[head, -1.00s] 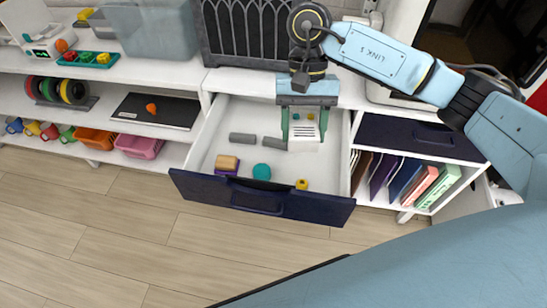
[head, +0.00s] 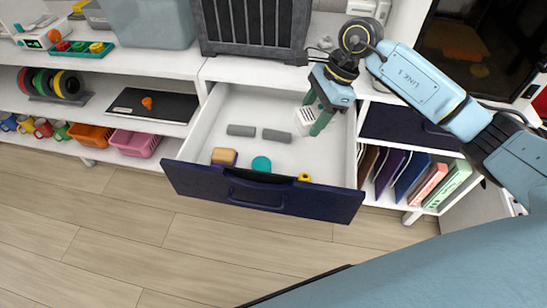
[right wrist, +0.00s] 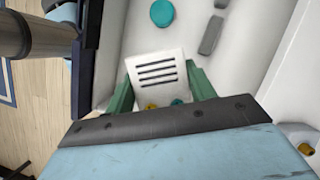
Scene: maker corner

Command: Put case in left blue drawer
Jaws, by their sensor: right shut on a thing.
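The case (head: 302,118) is a small white box with dark slots on one face. My right gripper (head: 315,113) is shut on it with green fingers, over the right rear part of the open left blue drawer (head: 325,203). The case is tilted; I cannot tell whether it touches the drawer floor. In the right wrist view the case (right wrist: 157,70) sits between the gripper's fingers (right wrist: 160,92), with small yellow and teal knobs at its near edge. My left gripper is not in view.
Inside the drawer are two grey bars (head: 241,130), a teal disc (head: 261,163), a tan-and-purple block (head: 223,156) and a yellow piece (head: 304,177) near the front. The right blue drawer (head: 395,125) is closed. The drawer's middle has free floor.

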